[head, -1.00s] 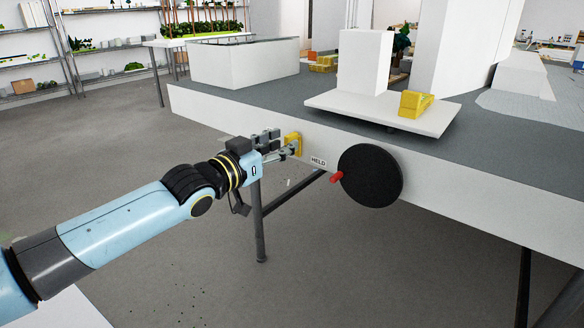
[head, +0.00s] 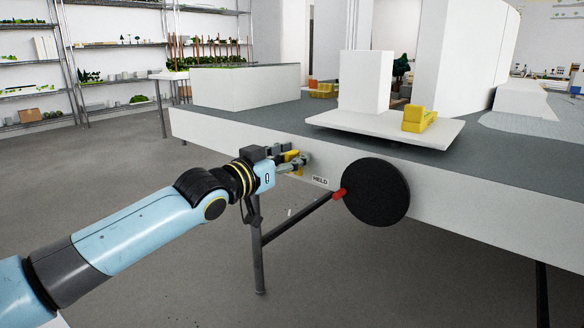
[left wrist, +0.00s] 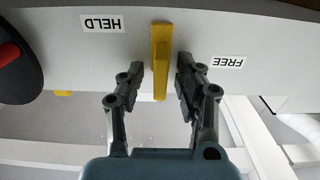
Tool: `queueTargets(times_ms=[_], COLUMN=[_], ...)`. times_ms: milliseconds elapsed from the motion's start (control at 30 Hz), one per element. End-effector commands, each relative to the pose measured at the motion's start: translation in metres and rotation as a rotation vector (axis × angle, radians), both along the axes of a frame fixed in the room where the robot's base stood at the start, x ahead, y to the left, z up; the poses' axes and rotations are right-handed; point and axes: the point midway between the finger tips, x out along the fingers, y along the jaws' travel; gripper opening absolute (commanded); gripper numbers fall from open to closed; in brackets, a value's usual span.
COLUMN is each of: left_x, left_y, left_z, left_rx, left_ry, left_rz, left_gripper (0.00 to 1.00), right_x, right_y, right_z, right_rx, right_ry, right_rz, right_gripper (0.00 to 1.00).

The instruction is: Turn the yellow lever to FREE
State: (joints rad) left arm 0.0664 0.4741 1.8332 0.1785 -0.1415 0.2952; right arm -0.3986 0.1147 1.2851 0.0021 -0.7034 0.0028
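The yellow lever (head: 291,156) is on the white front edge of the model table, partly hidden by my gripper in the head view. In the left wrist view, which is upside down, the lever (left wrist: 160,60) stands between the HELD label (left wrist: 102,23) and the FREE label (left wrist: 228,62). My left gripper (head: 294,163) is open, with one finger on each side of the lever; small gaps show in the wrist view (left wrist: 159,74). The HELD label (head: 320,181) also shows in the head view; the FREE label is hidden there. My right gripper is out of view.
A black disc (head: 378,192) with a red knob (head: 340,194) is on the same edge, right of the lever. A white turntable board (head: 385,129) with a block and a yellow piece sits above. Floor in front is clear.

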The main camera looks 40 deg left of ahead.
Motion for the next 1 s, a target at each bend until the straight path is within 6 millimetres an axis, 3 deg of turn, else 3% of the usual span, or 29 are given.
queueTargets(times_ms=[67,200,833,1000], left_x=[0.000,0.000,0.000,-0.001], left_y=[0.000,0.000,-0.002,-0.003], left_z=[0.000,0.000,-0.001,-0.003], left_rx=[0.000,0.000,0.147,0.253], left_ry=[0.000,0.000,-0.010,-0.018], left_rz=[0.000,0.000,0.000,0.000], left_gripper=[0.32,0.14,0.14,0.14], right_x=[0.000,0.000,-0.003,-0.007], right_y=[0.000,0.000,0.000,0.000], right_z=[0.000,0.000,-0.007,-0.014], right_rx=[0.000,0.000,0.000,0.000], right_ry=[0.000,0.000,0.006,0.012], right_rz=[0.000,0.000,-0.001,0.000], right_gripper=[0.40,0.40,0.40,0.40])
